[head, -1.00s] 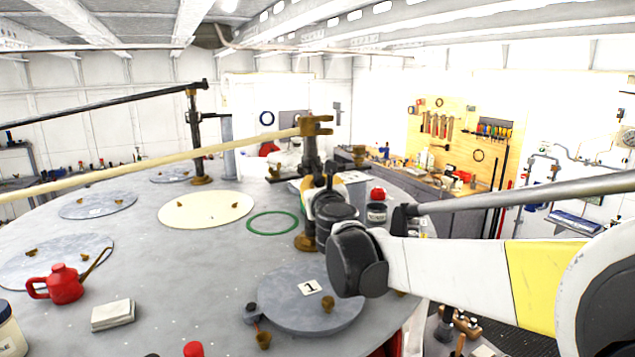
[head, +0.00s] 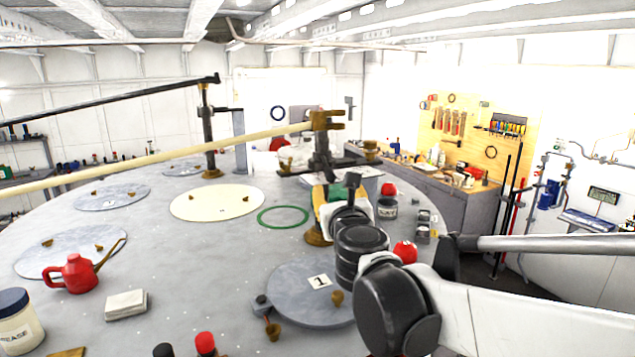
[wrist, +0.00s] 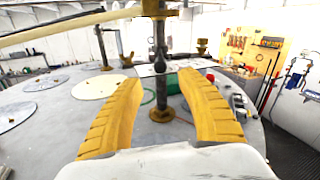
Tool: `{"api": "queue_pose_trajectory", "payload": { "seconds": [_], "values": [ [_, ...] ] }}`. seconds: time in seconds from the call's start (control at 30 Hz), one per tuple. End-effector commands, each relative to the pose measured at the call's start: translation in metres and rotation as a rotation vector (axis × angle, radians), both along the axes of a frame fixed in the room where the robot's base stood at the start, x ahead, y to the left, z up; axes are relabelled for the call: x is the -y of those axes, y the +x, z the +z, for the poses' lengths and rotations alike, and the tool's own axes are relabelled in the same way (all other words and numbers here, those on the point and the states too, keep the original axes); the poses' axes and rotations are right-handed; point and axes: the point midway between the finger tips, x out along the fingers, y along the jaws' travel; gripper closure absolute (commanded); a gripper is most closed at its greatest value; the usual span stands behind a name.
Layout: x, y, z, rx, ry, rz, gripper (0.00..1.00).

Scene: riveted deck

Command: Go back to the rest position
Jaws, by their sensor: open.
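My gripper (wrist: 160,98) is open, with its two yellow fingers spread and nothing between them in the wrist view. Beyond the fingers stands a dark post on a brass foot (wrist: 162,115). In the head view my arm reaches in from the lower right, and its dark joints hide most of the gripper.
The round grey deck holds a hatch plate marked 1 (head: 300,303), a green ring (head: 283,217), a cream disc (head: 217,202), a red oil can (head: 75,273) and a grease jar (head: 18,325). A long pale pole (head: 170,153) crosses above the deck. A workbench (head: 440,180) stands at the right.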

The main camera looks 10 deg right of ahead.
Motion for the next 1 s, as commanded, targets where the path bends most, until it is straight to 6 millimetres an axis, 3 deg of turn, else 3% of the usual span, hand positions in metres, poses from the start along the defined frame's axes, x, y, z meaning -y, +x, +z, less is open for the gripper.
{"api": "queue_pose_trajectory", "payload": {
  "seconds": [0.17,0.5,0.6,0.67,0.73,0.8,0.87,0.9,1.0],
  "values": [
    [0.0,-0.017,0.0,0.0,0.0,-0.001,0.55],
    [0.0,-0.019,0.0,0.001,-0.004,0.0,0.55],
    [-0.004,-0.025,0.004,0.009,-0.098,0.03,0.55],
    [-0.01,-0.035,0.008,0.021,-0.247,0.079,0.55],
    [-0.022,-0.055,0.009,0.037,-0.52,0.163,0.55],
    [-0.035,-0.082,-0.004,0.046,-0.879,0.279,0.55],
    [-0.042,-0.112,-0.03,0.044,-1.221,0.396,0.55],
    [-0.042,-0.132,-0.052,0.035,-1.445,0.482,0.55],
    [-0.027,-0.182,-0.112,-0.004,-1.927,0.709,0.55]
  ]
}}
